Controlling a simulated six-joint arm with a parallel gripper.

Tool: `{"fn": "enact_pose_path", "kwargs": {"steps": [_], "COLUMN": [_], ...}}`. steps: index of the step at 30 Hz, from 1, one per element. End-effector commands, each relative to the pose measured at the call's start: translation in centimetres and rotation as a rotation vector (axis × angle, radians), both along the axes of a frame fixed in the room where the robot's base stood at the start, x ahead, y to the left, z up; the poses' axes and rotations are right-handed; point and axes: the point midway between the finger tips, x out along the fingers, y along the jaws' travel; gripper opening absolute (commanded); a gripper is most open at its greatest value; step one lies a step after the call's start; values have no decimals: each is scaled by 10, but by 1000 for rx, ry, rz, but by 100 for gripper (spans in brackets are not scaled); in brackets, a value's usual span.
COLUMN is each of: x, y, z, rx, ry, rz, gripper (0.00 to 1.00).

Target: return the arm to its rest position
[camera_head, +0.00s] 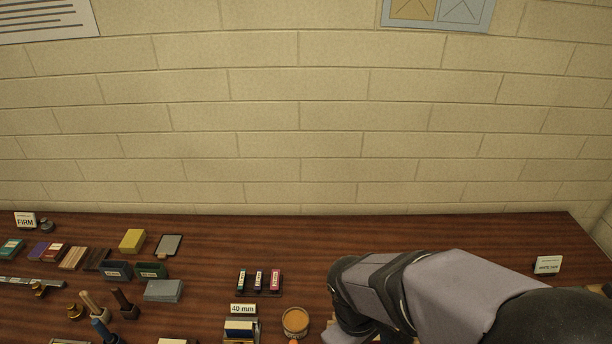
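My arm (440,300) reaches in from the lower right corner over the right part of the brown wooden table (430,235). It bends down near the front edge of the picture. My gripper is not visible; the arm's end is hidden behind its own links or below the picture edge. I cannot tell whether it holds anything.
Close left of my arm stand a round tub (295,321) with an orange-brown top and a "40 mm" card (243,309). Several blocks and handled tools crowd the left. A small sign (548,265) stands far right. The back middle is clear before the brick wall (300,115).

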Motion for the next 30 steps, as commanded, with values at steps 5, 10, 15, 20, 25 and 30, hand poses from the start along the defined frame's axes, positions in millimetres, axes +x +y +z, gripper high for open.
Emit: {"fn": "enact_pose_path", "kwargs": {"steps": [5, 10, 15, 20, 25, 30], "x": [-5, -5, -5, -5, -5, -5], "y": [-21, -31, -34, -34, -34, -34], "z": [28, 38, 40, 39, 39, 39], "rx": [111, 167, 186, 186, 186, 186], "ry": [-43, -74, -86, -85, -85, -85], "rz": [-355, -545, -609, -610, -607, -606], "gripper": [77, 77, 77, 77, 77, 77]}}
